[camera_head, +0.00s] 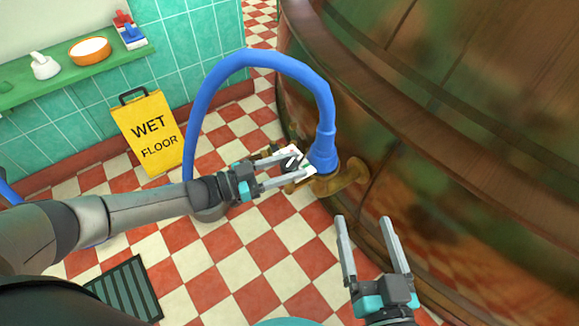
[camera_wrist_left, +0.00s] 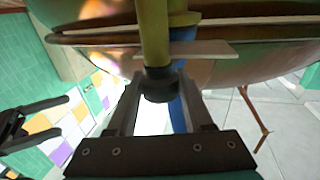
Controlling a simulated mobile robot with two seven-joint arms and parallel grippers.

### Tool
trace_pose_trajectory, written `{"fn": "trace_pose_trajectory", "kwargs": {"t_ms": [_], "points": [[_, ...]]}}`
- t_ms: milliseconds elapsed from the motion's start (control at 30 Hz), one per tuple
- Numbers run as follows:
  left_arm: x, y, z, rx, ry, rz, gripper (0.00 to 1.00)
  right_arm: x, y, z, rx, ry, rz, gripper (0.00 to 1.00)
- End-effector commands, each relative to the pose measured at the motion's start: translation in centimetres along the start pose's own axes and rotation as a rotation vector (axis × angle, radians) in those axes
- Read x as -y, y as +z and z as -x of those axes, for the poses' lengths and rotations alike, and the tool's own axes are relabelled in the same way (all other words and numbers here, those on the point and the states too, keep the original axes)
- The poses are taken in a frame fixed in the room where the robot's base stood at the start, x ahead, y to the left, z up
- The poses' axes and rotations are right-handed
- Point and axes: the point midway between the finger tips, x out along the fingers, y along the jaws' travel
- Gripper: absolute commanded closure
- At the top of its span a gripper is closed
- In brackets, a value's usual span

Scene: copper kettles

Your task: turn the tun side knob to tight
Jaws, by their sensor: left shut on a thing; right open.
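The copper tun (camera_head: 430,130) fills the right of the head view. A brass outlet fitting (camera_head: 352,176) sticks out of its side, with a blue hose (camera_head: 262,60) joined to it. My left gripper (camera_head: 303,162) reaches in from the left beside the hose end. It is shut on the side knob, a dark knob (camera_wrist_left: 160,84) on a brass stem (camera_wrist_left: 153,35), seen between the fingers in the left wrist view. The knob is mostly hidden in the head view. My right gripper (camera_head: 363,220) is open and empty, below the fitting and near the tun wall.
A yellow wet floor sign (camera_head: 150,130) stands by the tiled wall. A green shelf (camera_head: 60,78) holds an orange bowl (camera_head: 90,50) and small items. A floor drain (camera_head: 127,288) lies at lower left. The hose arches over my left arm; checkered floor is open below.

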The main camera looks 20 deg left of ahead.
Motion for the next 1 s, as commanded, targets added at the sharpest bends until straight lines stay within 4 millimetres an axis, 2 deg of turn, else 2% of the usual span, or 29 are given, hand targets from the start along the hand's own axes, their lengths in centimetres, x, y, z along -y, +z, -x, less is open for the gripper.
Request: {"fn": "trace_pose_trajectory", "kwargs": {"t_ms": [400,1000], "points": [[0.09,0.12,0.03,0.004,0.262,0.0,1.0,0.12,-0.11,0.1,-0.018,-0.003,-0.005,0.13],[-0.07,0.12,0.06,0.003,0.437,0.002,1.0,0.1,-0.07,0.09,-0.016,-0.002,-0.004,0.13]]}}
